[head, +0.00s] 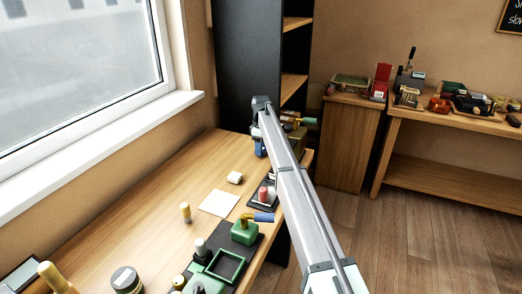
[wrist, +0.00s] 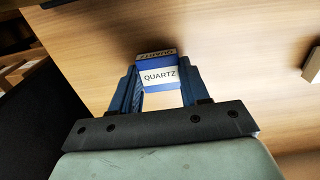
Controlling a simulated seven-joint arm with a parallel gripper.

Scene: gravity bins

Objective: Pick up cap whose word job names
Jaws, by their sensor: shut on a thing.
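My gripper (wrist: 158,80) is shut on a small blue and white block (wrist: 159,73), held between its two blue fingers in the wrist view. In the head view my gripper (head: 260,147) is at the far right of the wooden desk, mostly behind my arm, and the held block cannot be made out there. A pale sheet (head: 218,203) lies on the desk with no readable writing.
A small white block (head: 235,178) stands behind the sheet and a yellow cylinder (head: 185,213) left of it. A green device (head: 244,231) and dark trays fill the desk's near right. A black shelf (head: 248,65) stands behind. The desk's left middle is clear.

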